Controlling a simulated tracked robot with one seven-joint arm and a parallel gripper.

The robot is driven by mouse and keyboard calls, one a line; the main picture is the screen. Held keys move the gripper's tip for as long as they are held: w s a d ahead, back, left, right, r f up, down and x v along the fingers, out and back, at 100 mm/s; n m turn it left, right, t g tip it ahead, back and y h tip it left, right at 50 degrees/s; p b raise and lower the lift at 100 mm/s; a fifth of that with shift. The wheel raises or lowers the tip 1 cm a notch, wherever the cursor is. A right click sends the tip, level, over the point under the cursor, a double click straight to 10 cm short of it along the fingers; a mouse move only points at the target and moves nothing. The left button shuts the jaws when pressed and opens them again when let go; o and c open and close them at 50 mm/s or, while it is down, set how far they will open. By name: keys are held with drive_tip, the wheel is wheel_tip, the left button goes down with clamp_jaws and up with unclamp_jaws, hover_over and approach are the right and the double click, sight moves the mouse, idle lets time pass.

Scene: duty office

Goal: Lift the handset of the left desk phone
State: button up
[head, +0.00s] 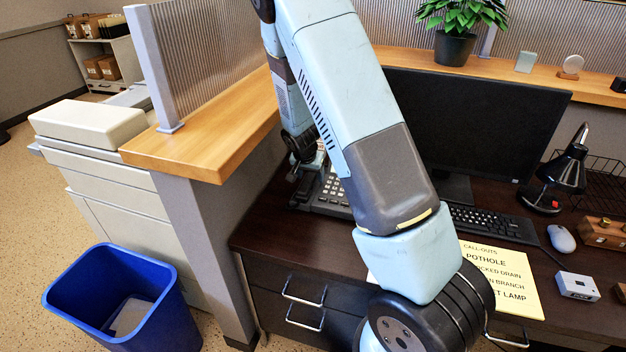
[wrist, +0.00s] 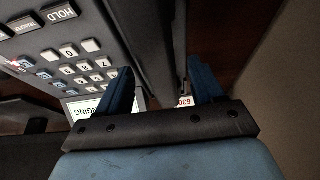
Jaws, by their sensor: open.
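The desk phone (head: 330,192) sits on the dark desk, left of the monitor, partly hidden behind my arm. In the wrist view its grey body with pale keys (wrist: 75,58) fills the left, and a lit display ending in "NGING" shows behind a finger. The dark handset (wrist: 150,35) runs down from the top edge between the two blue fingers of my gripper (wrist: 160,68). The gripper is open, one finger on each side of the handset; I cannot tell whether either touches it. In the head view my gripper (head: 303,148) is small and partly hidden by the arm.
A wooden-topped partition (head: 215,135) stands close left of the phone. The monitor (head: 470,120), keyboard (head: 490,222), black lamp (head: 562,170), mouse (head: 561,238) and yellow call-outs sheet (head: 500,285) lie to the right. A blue bin (head: 125,300) stands on the floor.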

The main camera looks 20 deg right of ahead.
sight(310, 176)
drive_tip(key=shift+f, duration=0.25)
idle(0.4)
drive_tip(key=c, duration=1.2)
drive_tip(key=shift+o, duration=0.2)
wheel_tip(310, 176, up, 4)
drive_tip(key=shift+f, duration=0.1)
drive_tip(key=s+a+r, duration=0.1)
drive_tip(key=s+r, duration=0.8)
drive_tip(key=s, duration=0.5)
drive_tip(key=shift+r, duration=0.35)
